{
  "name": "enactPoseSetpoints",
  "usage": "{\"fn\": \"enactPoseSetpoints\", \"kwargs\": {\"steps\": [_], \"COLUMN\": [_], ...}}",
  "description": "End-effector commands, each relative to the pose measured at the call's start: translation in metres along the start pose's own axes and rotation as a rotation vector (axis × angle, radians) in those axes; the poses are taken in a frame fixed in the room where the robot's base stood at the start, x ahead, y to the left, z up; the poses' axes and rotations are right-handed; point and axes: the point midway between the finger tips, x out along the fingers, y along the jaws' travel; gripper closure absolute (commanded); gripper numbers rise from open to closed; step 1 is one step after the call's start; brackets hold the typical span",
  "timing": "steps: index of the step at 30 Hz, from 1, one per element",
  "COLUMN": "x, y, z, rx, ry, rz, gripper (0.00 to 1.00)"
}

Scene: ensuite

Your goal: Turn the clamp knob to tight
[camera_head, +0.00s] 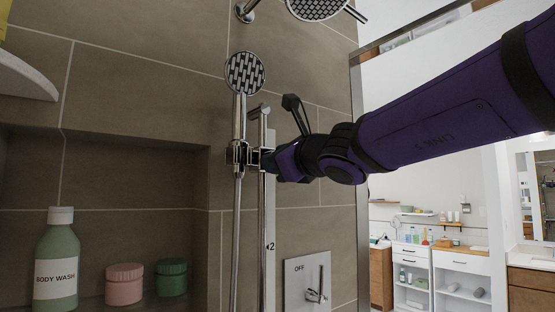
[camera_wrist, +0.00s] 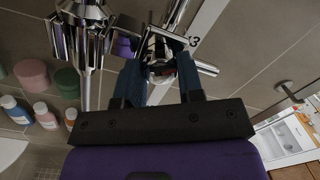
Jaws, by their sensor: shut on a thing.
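The chrome clamp (camera_head: 238,153) sits on the vertical shower rail (camera_head: 263,215), beside the hand shower's handle. My gripper (camera_head: 272,162) reaches in from the right and is shut on the clamp knob at the clamp's right side. The fingers mostly hide the knob in the head view. In the wrist view, my gripper (camera_wrist: 160,62) has its two blue fingers on either side of the chrome knob (camera_wrist: 161,70). I cannot tell the knob's turn position. The hand shower (camera_head: 245,73) stands upright above the clamp.
A valve plate (camera_head: 307,282) marked OFF, with a lever, is below my arm. An overhead shower (camera_head: 318,8) is above. A niche at left holds body wash (camera_head: 57,262), a pink jar (camera_head: 124,284) and a green jar (camera_head: 172,277). Open room lies to the right.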

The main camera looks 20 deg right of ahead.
Motion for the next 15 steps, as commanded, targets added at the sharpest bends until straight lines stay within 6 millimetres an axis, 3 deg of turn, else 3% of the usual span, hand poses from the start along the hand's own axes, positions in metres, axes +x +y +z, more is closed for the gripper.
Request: {"fn": "enactPoseSetpoints", "kwargs": {"steps": [9, 10, 12, 15], "x": [-0.0001, -0.0001, -0.0001, 0.0], "y": [-0.0002, -0.0002, -0.0002, -0.0002], "z": [0.0, 0.0, 0.0, 0.0001], "rx": [0.002, 0.002, 0.002, 0.001], "ry": [0.0, 0.0, 0.0, 0.0], "rz": [0.0, 0.0, 0.0, 0.0], "gripper": [0.89, 0.58, 0.42, 0.4]}}
